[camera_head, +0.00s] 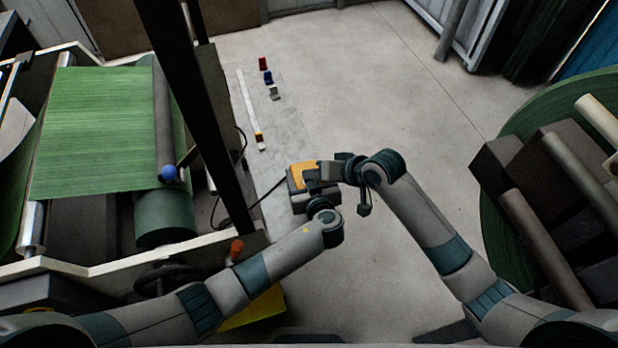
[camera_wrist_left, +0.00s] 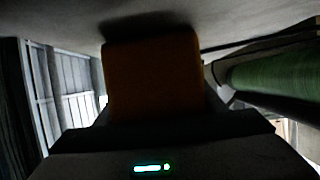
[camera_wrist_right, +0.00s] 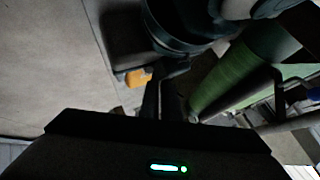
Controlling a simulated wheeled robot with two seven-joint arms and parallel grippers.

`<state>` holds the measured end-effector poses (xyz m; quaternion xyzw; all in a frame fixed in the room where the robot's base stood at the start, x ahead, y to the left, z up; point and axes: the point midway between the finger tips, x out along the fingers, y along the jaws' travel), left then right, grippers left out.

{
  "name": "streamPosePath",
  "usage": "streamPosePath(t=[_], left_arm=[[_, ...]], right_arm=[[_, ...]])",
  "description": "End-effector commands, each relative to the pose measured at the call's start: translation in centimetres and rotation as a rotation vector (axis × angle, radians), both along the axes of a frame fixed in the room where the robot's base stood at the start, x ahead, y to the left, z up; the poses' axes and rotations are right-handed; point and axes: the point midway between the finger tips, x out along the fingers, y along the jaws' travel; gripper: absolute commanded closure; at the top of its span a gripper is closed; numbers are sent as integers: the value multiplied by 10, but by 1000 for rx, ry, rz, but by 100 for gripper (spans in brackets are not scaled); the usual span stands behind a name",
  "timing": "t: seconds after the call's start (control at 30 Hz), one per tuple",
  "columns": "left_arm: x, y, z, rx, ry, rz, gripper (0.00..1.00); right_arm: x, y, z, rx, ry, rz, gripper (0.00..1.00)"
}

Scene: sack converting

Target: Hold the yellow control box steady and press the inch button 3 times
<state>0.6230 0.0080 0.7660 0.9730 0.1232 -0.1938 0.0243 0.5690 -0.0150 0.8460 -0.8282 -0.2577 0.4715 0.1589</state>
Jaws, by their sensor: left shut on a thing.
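The yellow control box (camera_head: 298,172) is in the middle of the head view, with a dark cable running left from it. My left gripper (camera_head: 316,187) is shut on it from the near side. In the left wrist view the box (camera_wrist_left: 155,75) fills the space ahead of the gripper, dark orange in shadow. My right gripper (camera_head: 322,172) is at the box's right side in the head view, its fingers close together. In the right wrist view a small yellow part of the box (camera_wrist_right: 138,77) shows beside the fingers. The inch button cannot be made out; any contact there is hidden.
A machine with a green web (camera_head: 100,130) and roller stands at left, with a dark post (camera_head: 185,100). A large green roll (camera_head: 555,130) is at right. Small red, blue and grey pieces (camera_head: 267,78) lie on the floor beyond. The floor between is open.

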Motion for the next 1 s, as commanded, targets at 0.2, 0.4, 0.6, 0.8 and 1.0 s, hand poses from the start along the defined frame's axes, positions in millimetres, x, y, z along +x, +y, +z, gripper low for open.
streamPosePath(t=[0.2,0.4,0.6,0.8,1.0], left_arm=[[2,0,2,0,-3,0,66],[1,0,1,0,-2,-1,66],[0,-1,1,0,-1,-1,66],[0,-1,1,0,-1,-2,66],[0,-1,1,0,-1,-2,66]], right_arm=[[-2,2,11,3,2,5,100],[0,1,29,2,-2,2,100],[0,1,45,3,-3,1,100],[1,0,51,1,-2,0,100],[1,0,51,1,-3,0,100]])
